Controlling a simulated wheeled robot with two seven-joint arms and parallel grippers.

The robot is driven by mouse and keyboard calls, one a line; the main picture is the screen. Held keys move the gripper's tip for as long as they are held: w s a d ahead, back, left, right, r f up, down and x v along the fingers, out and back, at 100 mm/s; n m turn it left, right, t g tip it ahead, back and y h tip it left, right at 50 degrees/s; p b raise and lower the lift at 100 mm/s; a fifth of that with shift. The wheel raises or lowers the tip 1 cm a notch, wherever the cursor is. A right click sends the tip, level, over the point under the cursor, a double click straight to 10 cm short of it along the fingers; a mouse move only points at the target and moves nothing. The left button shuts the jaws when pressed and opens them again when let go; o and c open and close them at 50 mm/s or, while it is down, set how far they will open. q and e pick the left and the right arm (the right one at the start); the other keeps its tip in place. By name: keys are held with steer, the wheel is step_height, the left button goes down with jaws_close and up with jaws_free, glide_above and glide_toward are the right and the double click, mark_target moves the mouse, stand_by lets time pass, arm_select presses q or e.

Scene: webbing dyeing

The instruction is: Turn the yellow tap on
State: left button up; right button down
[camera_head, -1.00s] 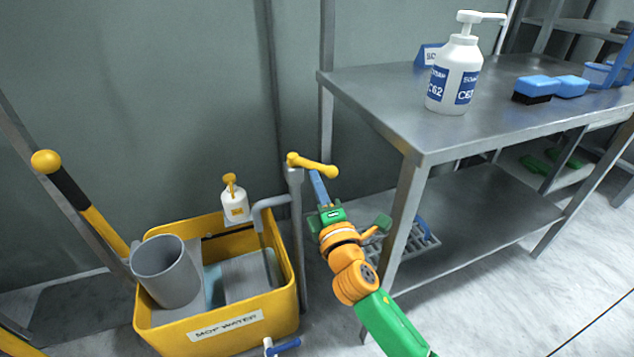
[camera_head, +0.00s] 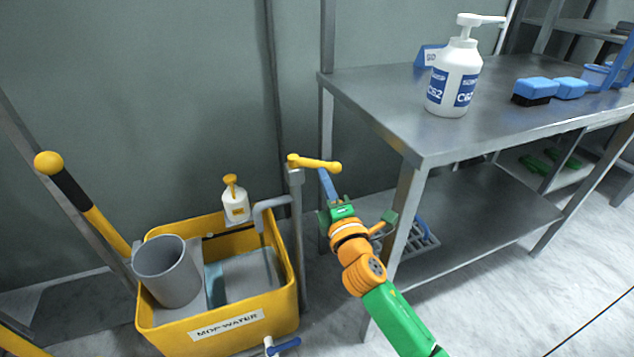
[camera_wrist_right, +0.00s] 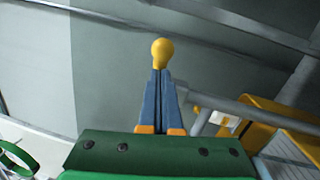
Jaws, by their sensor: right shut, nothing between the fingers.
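The yellow tap handle (camera_head: 316,162) is a lever with a round knob, on top of a grey standpipe (camera_head: 297,230). Its knob end points right, toward the steel table. The grey spout (camera_head: 270,202) bends over the yellow mop-water tub. My right gripper (camera_head: 325,175) has its blue fingertips at the knob end of the lever. In the right wrist view the fingers (camera_wrist_right: 160,88) are together, with the yellow knob (camera_wrist_right: 162,52) just beyond their tips and nothing between them. Whether they touch the knob is hard to tell. My left gripper is out of view.
The yellow tub (camera_head: 243,325) holds a grey bucket (camera_head: 168,272) and has a blue-handled valve (camera_head: 283,346) at its front. A yellow-topped pump bottle (camera_head: 236,203) stands behind. The steel table (camera_head: 400,105), with a white pump bottle (camera_head: 455,78), stands close right of my arm.

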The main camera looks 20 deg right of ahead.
steer(key=shift+w+d, duration=0.75)
steer(key=shift+d, duration=0.3)
